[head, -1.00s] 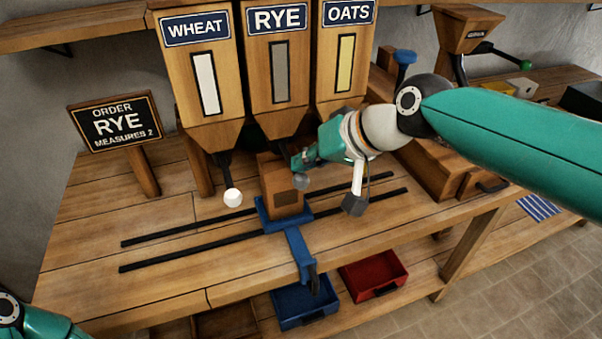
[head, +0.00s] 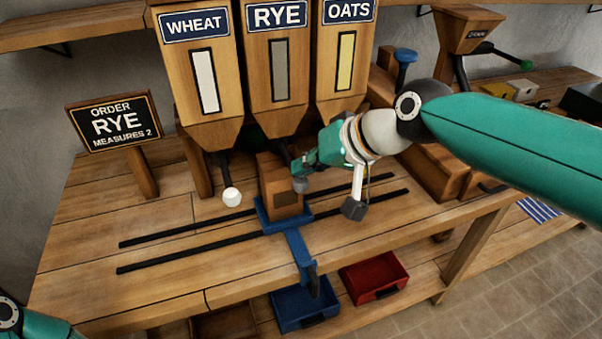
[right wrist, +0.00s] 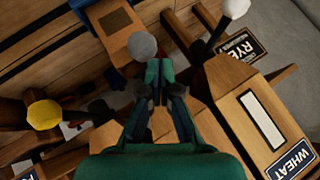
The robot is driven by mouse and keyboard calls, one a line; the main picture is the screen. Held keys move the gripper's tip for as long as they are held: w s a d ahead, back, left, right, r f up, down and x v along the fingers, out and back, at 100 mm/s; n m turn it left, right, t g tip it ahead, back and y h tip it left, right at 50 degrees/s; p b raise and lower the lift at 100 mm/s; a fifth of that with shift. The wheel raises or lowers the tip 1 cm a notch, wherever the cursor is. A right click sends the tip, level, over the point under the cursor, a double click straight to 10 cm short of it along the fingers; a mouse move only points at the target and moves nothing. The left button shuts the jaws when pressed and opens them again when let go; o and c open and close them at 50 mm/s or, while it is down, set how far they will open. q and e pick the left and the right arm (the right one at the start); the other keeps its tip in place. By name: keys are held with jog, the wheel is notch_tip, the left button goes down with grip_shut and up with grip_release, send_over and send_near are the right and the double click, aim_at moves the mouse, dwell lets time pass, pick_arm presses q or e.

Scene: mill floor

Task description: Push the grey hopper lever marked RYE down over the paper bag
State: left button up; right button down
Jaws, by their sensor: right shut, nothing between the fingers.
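The RYE hopper (head: 279,105) stands between the other two hoppers. Its lever ends in a grey ball knob (head: 300,185), low at the right side of the brown paper bag (head: 279,189). The bag stands upright in a blue carriage (head: 296,240) on the rails. My right gripper (head: 297,165) is shut and empty, right at the grey knob; in the head view I cannot tell if they touch. In the right wrist view the shut fingertips (right wrist: 160,70) are beside the grey knob (right wrist: 142,46), with the bag (right wrist: 122,24) beyond. My left gripper is out of view.
The WHEAT lever's white knob (head: 231,197) is left of the bag. The OATS lever's yellow knob shows in the right wrist view (right wrist: 44,114). An order sign (head: 118,122) reads RYE, measures 2. Blue (head: 304,306) and red (head: 374,278) bins sit below.

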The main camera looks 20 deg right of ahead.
aim_at(306, 182)
jog(key=shift+f+b, duration=1.7)
jog(key=shift+f, duration=0.25)
dwell(1.2)
dwell(0.6)
jog(key=shift+r+p, duration=2.55)
jog(key=shift+r, duration=0.5)
notch_tip(306, 182, up, 5)
jog(key=p, duration=0.4)
jog(key=shift+f, duration=0.1)
